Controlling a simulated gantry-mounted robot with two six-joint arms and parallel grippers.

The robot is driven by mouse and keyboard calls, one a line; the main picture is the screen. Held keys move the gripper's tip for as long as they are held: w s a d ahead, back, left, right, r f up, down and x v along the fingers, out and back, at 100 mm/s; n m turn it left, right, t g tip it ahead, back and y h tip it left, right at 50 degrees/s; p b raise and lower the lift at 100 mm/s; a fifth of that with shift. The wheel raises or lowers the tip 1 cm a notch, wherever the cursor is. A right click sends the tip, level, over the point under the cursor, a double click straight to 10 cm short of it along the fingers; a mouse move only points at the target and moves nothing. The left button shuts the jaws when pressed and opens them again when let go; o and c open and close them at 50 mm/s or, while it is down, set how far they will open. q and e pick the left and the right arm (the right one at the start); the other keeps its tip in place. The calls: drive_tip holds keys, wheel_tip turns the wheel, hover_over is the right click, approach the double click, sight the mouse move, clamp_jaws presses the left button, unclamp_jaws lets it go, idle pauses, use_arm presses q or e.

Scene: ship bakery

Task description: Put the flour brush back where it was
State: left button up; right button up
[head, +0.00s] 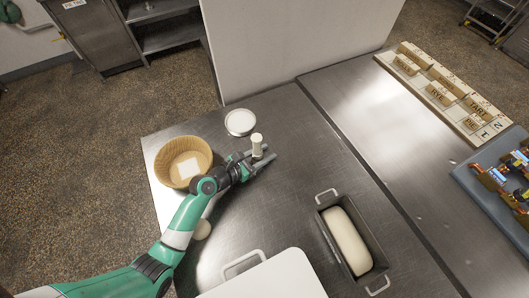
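A pale cream upright cylinder (257,142), which looks like the handle of the flour brush, stands at the fingers of my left gripper (264,158). The two grey fingers are apart, and the lower end of the cylinder is at or between them. I cannot tell whether they press on it. Any bristles are hidden. My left arm reaches in from the lower left, over the steel table (290,150). My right gripper is not in view.
A round white dish (240,122) lies just behind the gripper. A tan basket (165,157) stands left. A loaf tin (333,243) with dough and a white board (270,280) are in front. Lettered wooden blocks (440,92) and a blue tray (477,178) are at right.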

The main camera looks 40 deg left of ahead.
sight(254, 158)
use_arm(q)
drive_tip(key=o, duration=0.5)
drive_tip(key=shift+a+f, duration=0.1)
drive_tip(key=shift+f, duration=0.05)
drive_tip(key=shift+c, duration=0.2)
drive_tip(key=s+r+p, duration=0.2)
drive_tip(key=shift+s+r, duration=0.25)
drive_tip(key=shift+s, duration=0.1)
drive_tip(key=p+v, duration=0.2)
drive_tip(key=v, duration=0.7)
drive_tip(key=shift+s+a+f, duration=0.1)
